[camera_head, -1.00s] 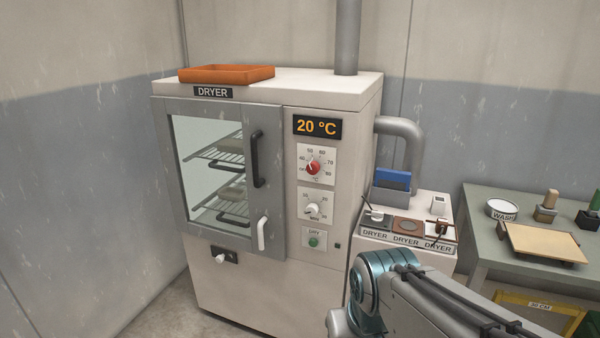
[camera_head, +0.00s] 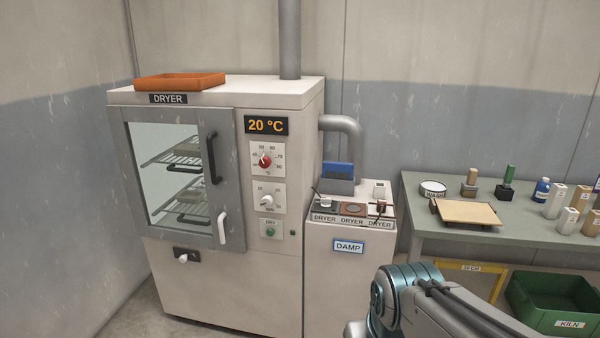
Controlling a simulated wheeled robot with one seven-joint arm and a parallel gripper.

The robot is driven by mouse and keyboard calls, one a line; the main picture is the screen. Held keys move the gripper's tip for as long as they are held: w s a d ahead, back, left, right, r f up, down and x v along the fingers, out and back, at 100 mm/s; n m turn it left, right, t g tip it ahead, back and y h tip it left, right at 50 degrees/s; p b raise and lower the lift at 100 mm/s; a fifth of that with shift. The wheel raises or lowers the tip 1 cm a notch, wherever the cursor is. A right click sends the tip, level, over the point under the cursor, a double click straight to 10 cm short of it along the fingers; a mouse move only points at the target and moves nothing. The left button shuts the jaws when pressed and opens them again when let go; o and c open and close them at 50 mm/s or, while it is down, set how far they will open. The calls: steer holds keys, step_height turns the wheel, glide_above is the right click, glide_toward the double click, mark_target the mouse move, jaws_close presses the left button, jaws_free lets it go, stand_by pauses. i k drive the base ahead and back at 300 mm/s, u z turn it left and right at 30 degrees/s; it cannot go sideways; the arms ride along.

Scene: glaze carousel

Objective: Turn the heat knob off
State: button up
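The red heat knob (camera_head: 265,161) is on a white dial plate on the front of the dryer (camera_head: 278,300), under the display (camera_head: 266,125) reading 20 °C. Its white pointer seems turned toward the left side of the scale; the exact mark is too small to read. A white minutes knob (camera_head: 267,201) and a green DRY button (camera_head: 270,231) sit below it. The glass dryer door is closed. My arm shows at the lower right, well away from the knob. My gripper is not in view.
A cabinet labelled DAMP (camera_head: 348,247) stands right of the dryer, with small items on top. A table (camera_head: 420,210) with a board (camera_head: 465,211) and bottles is further right. An orange tray (camera_head: 180,81) lies on the dryer. A green KILN crate (camera_head: 525,318) is under the table.

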mark_target(264, 161)
steer(key=z, duration=0.35)
steer(key=k, duration=0.75)
steer(key=u, duration=0.5)
steer(key=i, duration=0.6)
steer(key=u, duration=0.8)
steer(key=i, duration=0.7)
steer(key=z, duration=0.7)
steer(key=i, duration=0.7)
steer(key=z, duration=0.75)
